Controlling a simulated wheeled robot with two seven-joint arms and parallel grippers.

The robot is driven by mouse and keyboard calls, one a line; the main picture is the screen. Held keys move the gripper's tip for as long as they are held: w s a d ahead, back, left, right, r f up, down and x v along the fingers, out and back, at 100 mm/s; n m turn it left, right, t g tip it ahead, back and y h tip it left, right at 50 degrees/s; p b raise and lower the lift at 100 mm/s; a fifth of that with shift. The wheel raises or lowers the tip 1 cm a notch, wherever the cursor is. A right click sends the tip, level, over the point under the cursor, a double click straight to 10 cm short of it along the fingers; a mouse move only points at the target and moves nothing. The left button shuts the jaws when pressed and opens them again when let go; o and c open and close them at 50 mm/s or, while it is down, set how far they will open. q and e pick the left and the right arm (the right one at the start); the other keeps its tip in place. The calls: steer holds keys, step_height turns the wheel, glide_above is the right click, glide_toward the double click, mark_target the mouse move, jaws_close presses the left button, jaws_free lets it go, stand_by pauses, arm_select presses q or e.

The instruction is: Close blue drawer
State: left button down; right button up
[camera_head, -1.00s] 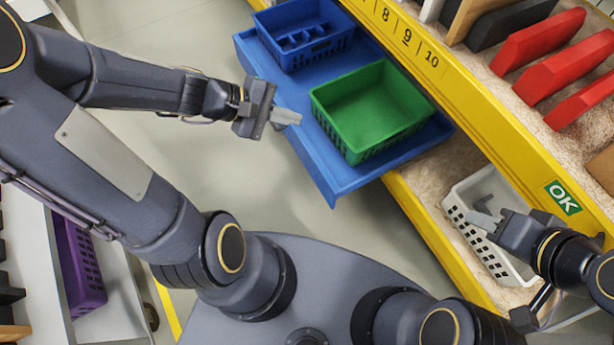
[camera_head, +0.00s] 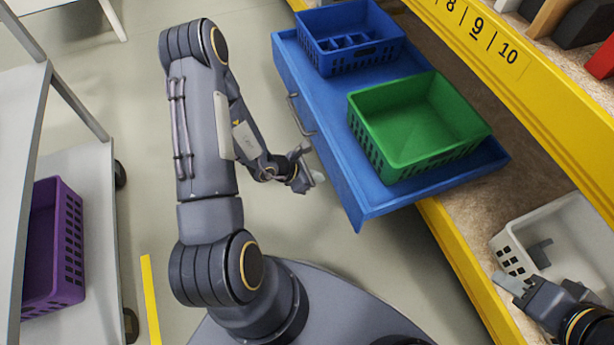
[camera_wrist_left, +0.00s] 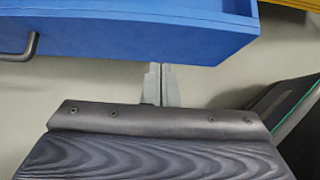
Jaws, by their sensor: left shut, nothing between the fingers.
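The blue drawer (camera_head: 350,198) is pulled out from the yellow-edged workbench and stands open. It carries a blue basket (camera_head: 352,60) and a green basket (camera_head: 420,125). A dark bar handle (camera_head: 300,115) is on its front face. My left gripper (camera_head: 315,177) is shut and empty, just in front of the drawer's front face, nearer its lower end than the handle. In the left wrist view, the shut fingers (camera_wrist_left: 160,72) point at the drawer's front (camera_wrist_left: 130,32); I cannot tell if they touch it. My right gripper (camera_head: 526,268) is open by the white basket.
The white basket (camera_head: 575,225) stands on the workbench's lower shelf (camera_head: 465,235) at right. A purple basket (camera_head: 55,245) sits on a grey rack (camera_head: 100,200) at left. The floor (camera_head: 130,160) between rack and drawer is clear apart from my left arm.

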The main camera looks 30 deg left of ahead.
mark_target(343, 176)
arm_select(q)
steer(key=w+d+f, duration=0.1)
steer(key=w, duration=0.1)
steer(key=w+d+f+b, duration=0.1)
steer(key=d, duration=0.1)
steer(key=shift+w+d, duration=0.1)
steer(key=shift+w, duration=0.3)
steer(key=shift+w+d+b, duration=0.3)
steer(key=shift+w, duration=0.05)
